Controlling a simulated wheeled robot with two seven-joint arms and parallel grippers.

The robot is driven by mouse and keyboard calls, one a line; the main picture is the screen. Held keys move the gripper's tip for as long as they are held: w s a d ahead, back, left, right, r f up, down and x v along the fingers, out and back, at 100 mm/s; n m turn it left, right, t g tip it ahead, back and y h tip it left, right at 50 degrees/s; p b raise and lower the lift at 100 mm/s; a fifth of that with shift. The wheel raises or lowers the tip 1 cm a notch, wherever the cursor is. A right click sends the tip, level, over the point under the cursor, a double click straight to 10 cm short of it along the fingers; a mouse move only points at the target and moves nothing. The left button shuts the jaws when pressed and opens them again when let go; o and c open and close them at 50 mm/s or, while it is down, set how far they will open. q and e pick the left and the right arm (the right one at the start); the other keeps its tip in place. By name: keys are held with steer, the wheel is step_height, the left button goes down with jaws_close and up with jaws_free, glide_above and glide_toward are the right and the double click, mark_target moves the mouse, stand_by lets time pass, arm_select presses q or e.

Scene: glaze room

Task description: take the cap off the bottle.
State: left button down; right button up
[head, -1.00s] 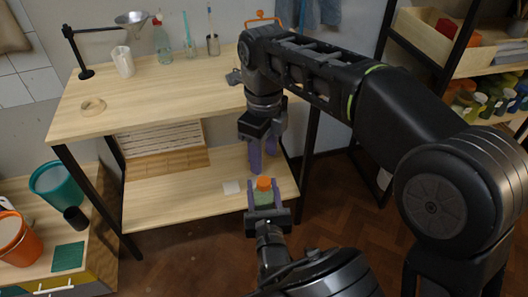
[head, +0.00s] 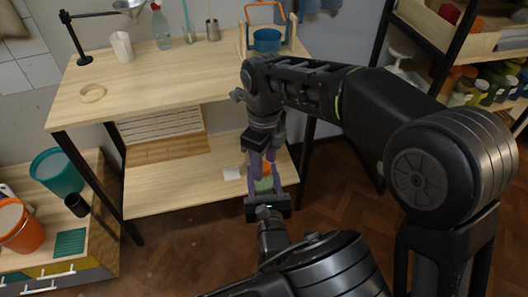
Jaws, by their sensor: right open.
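A small green bottle (head: 264,185) with an orange cap (head: 267,169) stands upright in the head view, in front of the lower shelf. My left gripper (head: 264,190) comes up from below, with its purple fingers shut on the two sides of the bottle. My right gripper (head: 262,170) points down from above. Its purple fingers are open and reach down at the level of the cap, which shows partly between them. They hide part of the cap, and I cannot tell whether they touch it.
The wooden table (head: 170,85) behind carries a tape ring (head: 92,93), a white cup (head: 121,46) and a blue pot (head: 267,40). An orange bucket (head: 20,228) stands at the left.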

jaws_close()
stand_by(0.6)
